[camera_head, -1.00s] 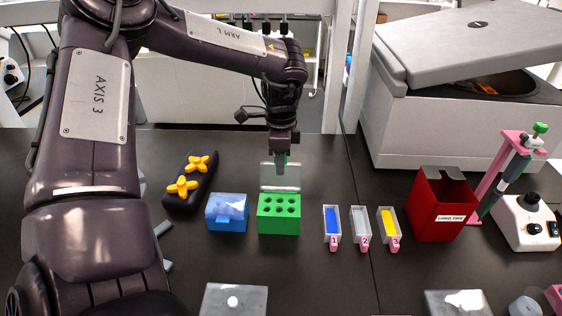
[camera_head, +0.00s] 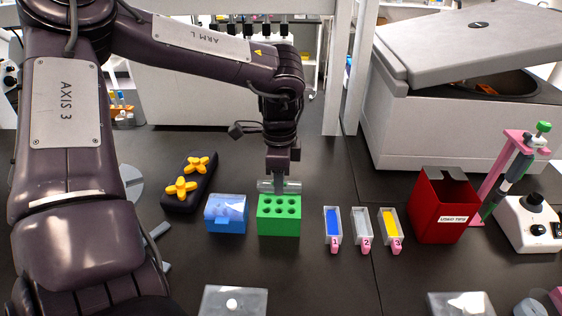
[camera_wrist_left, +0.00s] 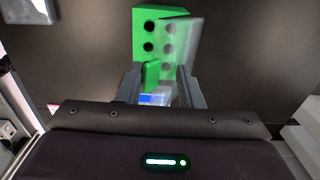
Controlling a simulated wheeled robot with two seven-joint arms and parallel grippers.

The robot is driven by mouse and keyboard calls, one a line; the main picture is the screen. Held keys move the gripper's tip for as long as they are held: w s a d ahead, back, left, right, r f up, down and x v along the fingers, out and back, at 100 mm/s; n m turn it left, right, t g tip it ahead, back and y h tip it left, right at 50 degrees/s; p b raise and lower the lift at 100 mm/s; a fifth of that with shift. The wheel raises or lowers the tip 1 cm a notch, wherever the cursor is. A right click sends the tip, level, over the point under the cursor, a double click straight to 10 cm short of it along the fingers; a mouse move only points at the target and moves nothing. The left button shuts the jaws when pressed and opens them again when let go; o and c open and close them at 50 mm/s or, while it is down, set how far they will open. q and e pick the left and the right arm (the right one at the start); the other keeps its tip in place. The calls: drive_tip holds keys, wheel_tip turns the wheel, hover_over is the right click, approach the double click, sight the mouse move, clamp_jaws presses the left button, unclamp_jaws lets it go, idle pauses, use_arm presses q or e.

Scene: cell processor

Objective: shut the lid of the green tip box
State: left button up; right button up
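The green tip box (camera_head: 279,228) stands on the black bench, its top full of round holes. Its clear lid (camera_head: 293,186) is raised at the back edge, tilted over the box and not flat on it. My left gripper (camera_head: 278,187) points down at the lid. In the left wrist view, its two fingers (camera_wrist_left: 160,88) are apart, with a small green piece (camera_wrist_left: 151,74) between them; whether they touch the lid I cannot tell. The green box (camera_wrist_left: 149,36) and clear lid (camera_wrist_left: 188,45) show beyond the fingertips. My right gripper is not in view.
A blue box (camera_head: 227,217) stands close on the left, with a dark rack holding yellow pieces (camera_head: 187,184) behind it. Several numbered troughs (camera_head: 361,227) and a red bin (camera_head: 441,208) are on the right. Bench in front of the green box is clear.

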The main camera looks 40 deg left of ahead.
use_arm(q)
drive_tip(key=shift+s+d, duration=0.1)
drive_tip(key=r+p, duration=0.1)
drive_tip(key=s+r+p, duration=0.1)
drive_tip(key=r, duration=0.1)
drive_tip(key=d+r+p, duration=0.1)
drive_tip(key=r, duration=0.1)
drive_tip(key=shift+s+d, duration=0.1)
drive_tip(key=shift+s, duration=0.15)
idle(0.3)
idle(0.9)
